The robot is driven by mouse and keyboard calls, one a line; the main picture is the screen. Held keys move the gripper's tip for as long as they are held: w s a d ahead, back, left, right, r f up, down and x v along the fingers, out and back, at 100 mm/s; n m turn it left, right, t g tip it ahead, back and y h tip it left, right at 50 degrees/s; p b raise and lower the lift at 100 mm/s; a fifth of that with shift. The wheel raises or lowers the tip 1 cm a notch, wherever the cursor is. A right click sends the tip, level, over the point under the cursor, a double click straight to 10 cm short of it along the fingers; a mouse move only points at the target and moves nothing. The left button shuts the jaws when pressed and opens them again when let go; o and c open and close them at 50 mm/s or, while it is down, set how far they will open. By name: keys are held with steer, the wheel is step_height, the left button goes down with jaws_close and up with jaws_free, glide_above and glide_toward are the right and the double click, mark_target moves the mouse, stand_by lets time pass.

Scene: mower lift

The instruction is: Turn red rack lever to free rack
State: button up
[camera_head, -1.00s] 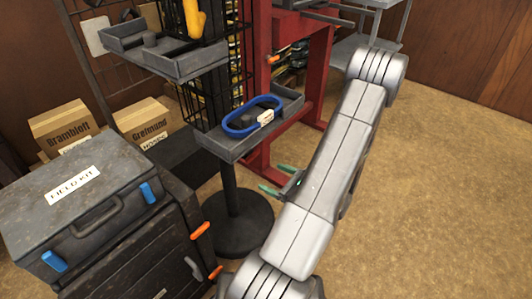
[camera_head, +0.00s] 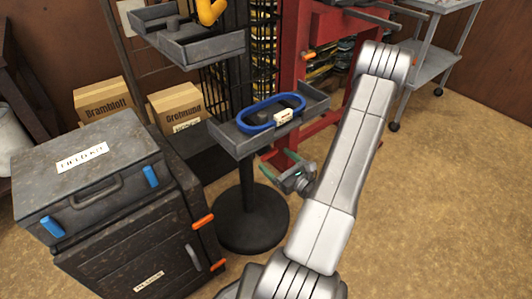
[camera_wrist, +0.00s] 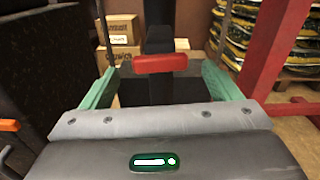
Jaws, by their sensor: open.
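A short red lever (camera_wrist: 160,63) sits crosswise on a dark upright post in the wrist view, between the green fingers of my gripper (camera_wrist: 160,72). The fingers stand wide apart on either side of it, and I see no contact. In the head view my gripper (camera_head: 277,163) is low beside the dark stand, just below its lower grey tray (camera_head: 238,143). The red lever does not show clearly in the head view. A blue loop with a white tag (camera_head: 272,113) lies in that tray.
A dark cabinet (camera_head: 120,258) with orange handles stands at left, bearing a grey case (camera_head: 50,195). The stand's round base (camera_head: 250,222) is on the floor. A red frame (camera_head: 310,75) stands behind, and a grey cart (camera_head: 428,70) at upper right. Floor at right is clear.

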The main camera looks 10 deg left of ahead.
mark_target(271, 156)
steer(key=shift+b+x, duration=0.35)
steer(key=shift+x, duration=2.8)
steer(key=c, duration=1)
steer(key=shift+m, duration=0.5)
steer(key=o, duration=1)
steer(key=shift+d, duration=0.1)
steer(key=p+v, duration=0.2)
steer(key=v, duration=1.1)
steer(key=shift+s+d, duration=0.25)
steer(key=shift+s, duration=0.05)
